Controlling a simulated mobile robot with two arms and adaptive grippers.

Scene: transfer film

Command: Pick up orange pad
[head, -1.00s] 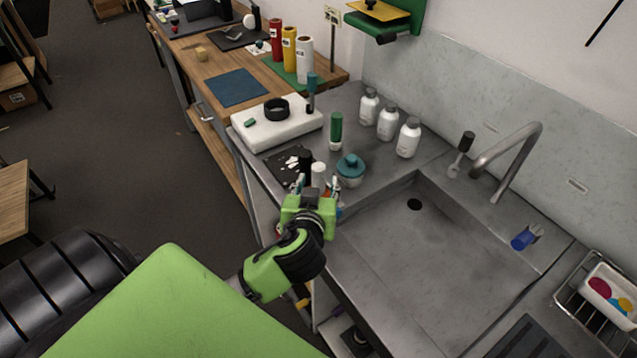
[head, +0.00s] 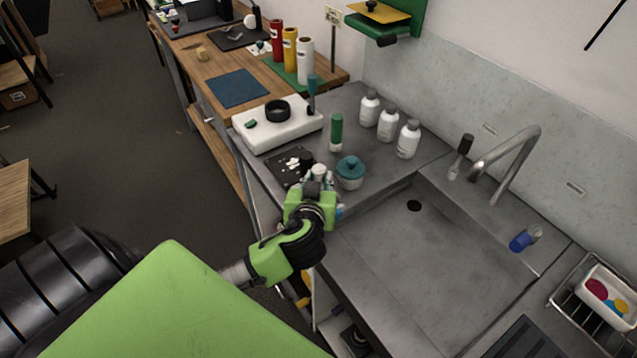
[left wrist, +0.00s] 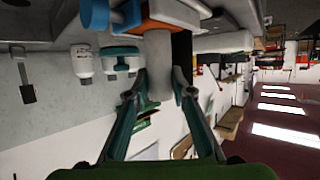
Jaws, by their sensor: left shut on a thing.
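My left gripper (head: 318,182) is low at the front edge of the metal counter, left of the sink. In the left wrist view, my left gripper's fingers (left wrist: 160,88) close on the sides of a pale grey-white cylinder (left wrist: 157,68). An orange piece (left wrist: 160,24), likely the orange pad, sits right against the cylinder's far end. I cannot tell whether the two are joined. In the head view the gripper hides the orange piece. My right gripper is not in view.
A teal-lidded jar (head: 351,172) stands close to the right of the gripper. A green tube (head: 336,132) and white bottles (head: 409,138) stand behind. A black mat (head: 286,165) and a white block (head: 277,132) lie to the left. The sink (head: 430,270) is empty.

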